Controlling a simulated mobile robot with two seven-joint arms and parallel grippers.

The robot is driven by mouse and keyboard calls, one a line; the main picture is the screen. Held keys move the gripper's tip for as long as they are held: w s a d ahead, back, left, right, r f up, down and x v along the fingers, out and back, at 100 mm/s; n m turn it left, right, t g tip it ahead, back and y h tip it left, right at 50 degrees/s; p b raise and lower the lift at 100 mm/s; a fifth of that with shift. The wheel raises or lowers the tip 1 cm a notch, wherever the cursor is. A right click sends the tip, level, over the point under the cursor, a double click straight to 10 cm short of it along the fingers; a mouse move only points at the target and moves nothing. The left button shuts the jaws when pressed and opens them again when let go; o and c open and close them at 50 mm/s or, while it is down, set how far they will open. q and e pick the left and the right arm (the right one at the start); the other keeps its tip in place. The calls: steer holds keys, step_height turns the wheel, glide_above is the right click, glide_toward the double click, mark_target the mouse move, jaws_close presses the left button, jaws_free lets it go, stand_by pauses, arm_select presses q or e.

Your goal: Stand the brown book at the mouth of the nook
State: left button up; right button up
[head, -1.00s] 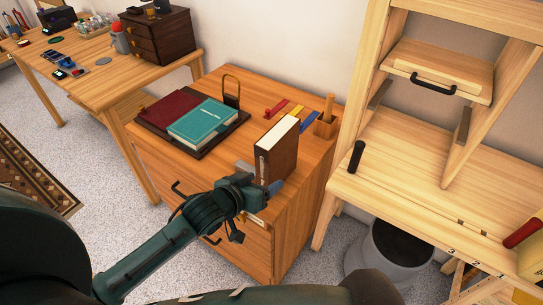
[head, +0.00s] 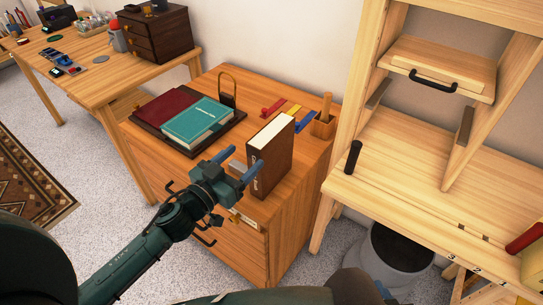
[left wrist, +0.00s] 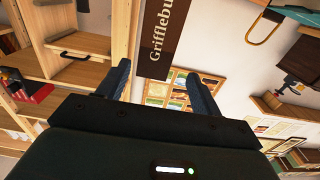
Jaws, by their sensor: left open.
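The brown book (head: 270,165) stands upright near the front right corner of the wooden cabinet top, with its pale page edges up. In the left wrist view, its lettered brown spine (left wrist: 163,38) shows ahead, between the lines of the two fingers. My left gripper (head: 244,161) is open and empty, just left of the spine. It also shows in the left wrist view (left wrist: 160,78). I cannot tell whether a fingertip touches the book. I cannot tell for sure which opening is the nook.
A teal book (head: 198,121) and a dark red book (head: 168,107) lie on a dark tray left of the brown book. A pale bench (head: 400,185) is at the right.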

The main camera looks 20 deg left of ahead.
mark_target(250, 152)
arm_select(q)
steer(key=x, duration=0.3)
steer(key=shift+w+d, duration=0.1)
steer(key=shift+w, duration=0.15)
steer(key=shift+d+p+x, duration=0.15)
steer(key=shift+x, duration=1.2)
steer(key=shift+d+p+x, duration=0.15)
steer(key=shift+d+x, duration=0.05)
steer(key=shift+x, duration=1.2)
steer(key=shift+s+f, duration=0.2)
jaws_close()
steer(key=shift+r, duration=0.25)
